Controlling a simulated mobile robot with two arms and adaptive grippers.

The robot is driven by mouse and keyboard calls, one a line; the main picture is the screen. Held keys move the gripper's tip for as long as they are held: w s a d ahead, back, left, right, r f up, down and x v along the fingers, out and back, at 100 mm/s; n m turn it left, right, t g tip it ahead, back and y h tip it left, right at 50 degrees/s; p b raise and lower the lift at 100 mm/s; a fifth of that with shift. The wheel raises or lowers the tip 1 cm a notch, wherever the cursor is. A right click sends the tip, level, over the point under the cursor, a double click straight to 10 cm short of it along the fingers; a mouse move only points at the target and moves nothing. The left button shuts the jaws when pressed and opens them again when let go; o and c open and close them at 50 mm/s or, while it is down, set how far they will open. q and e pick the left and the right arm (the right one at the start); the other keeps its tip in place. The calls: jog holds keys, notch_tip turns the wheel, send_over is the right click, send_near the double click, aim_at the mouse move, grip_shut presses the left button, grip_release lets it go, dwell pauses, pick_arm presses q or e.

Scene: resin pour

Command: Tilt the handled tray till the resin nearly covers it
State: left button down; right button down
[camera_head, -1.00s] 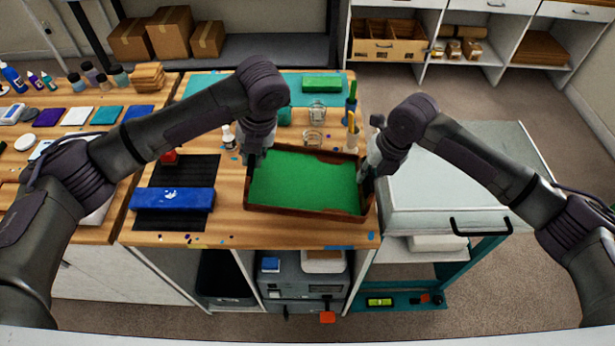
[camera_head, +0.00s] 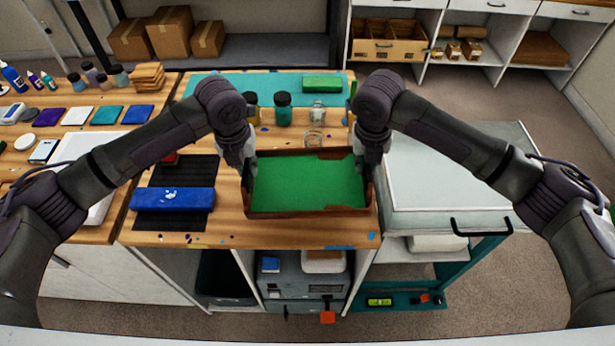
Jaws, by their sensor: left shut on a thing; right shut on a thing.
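The handled tray (camera_head: 300,212) is a brown wooden tray at the middle of the workbench's front part. Green resin (camera_head: 305,184) covers most of its floor. A bare brown patch (camera_head: 338,155) shows at the far right, with a narrow uneven strip along the right side. My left gripper (camera_head: 249,168) is shut at the tray's left side, towards the far corner. My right gripper (camera_head: 365,170) is shut at its right side. The handles are hidden by the grippers. The tray looks slightly tilted; whether it clears the bench is unclear.
A blue roll-like pack (camera_head: 172,199) lies on a black mat (camera_head: 184,171) left of the tray. A dark-capped jar (camera_head: 283,108) and clear cups (camera_head: 314,138) stand behind it. A white-topped cart (camera_head: 450,185) is close on the right.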

pick_arm(q)
jog(key=shift+s+f+h, duration=0.1)
jog(key=shift+f+h, duration=0.4)
pick_arm(e)
jog(key=shift+a+r+h, duration=0.3)
jog(key=shift+a+r, duration=0.35)
jog(key=shift+r, duration=0.05)
pick_arm(q)
jog(key=shift+a+f+h, duration=0.1)
jog(key=shift+f+h, duration=0.4)
pick_arm(e)
jog(key=shift+r+h, duration=0.5)
jog(key=shift+d, duration=0.1)
dwell(0.4)
jog(key=shift+f, duration=0.1)
